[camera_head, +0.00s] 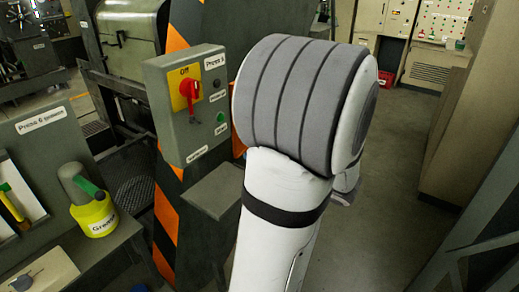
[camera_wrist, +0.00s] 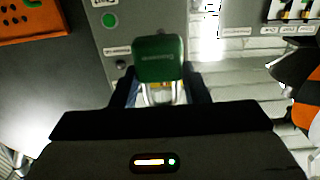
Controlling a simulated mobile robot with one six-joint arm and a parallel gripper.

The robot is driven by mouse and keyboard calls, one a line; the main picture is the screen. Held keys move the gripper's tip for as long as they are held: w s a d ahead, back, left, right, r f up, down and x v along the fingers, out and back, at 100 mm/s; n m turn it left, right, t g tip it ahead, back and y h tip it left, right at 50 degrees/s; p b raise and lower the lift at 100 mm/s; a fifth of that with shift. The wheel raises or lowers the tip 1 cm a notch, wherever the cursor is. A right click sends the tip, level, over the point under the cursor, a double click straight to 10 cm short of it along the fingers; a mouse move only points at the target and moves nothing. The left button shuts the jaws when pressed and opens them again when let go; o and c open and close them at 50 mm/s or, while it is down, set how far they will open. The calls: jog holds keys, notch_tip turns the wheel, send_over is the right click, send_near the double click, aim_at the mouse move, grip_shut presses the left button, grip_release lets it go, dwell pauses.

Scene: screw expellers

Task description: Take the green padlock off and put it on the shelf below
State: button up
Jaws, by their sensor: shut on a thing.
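The green padlock (camera_wrist: 158,58) is in the wrist view, its green body pointing up in the picture and its metal shackle toward my gripper. My gripper (camera_wrist: 161,84) is shut on it, with one dark finger on each side. In the head view my own arm hides the gripper and padlock. The grey switch box (camera_head: 188,140) has a red handle (camera_head: 190,90) on a yellow plate marked Off; no padlock shows on the handle. The small grey shelf (camera_head: 215,190) is below the box; its visible part is bare.
A yellow grease bottle (camera_head: 95,215) stands on the bench at left. An orange-and-black striped post (camera_head: 167,215) is beside the shelf. In the wrist view, a green button (camera_wrist: 110,20) is on a grey panel near the padlock. Open floor (camera_head: 375,225) lies right of my arm.

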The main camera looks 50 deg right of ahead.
jog(key=shift+s+d, duration=0.2)
jog(key=shift+s, duration=2.2)
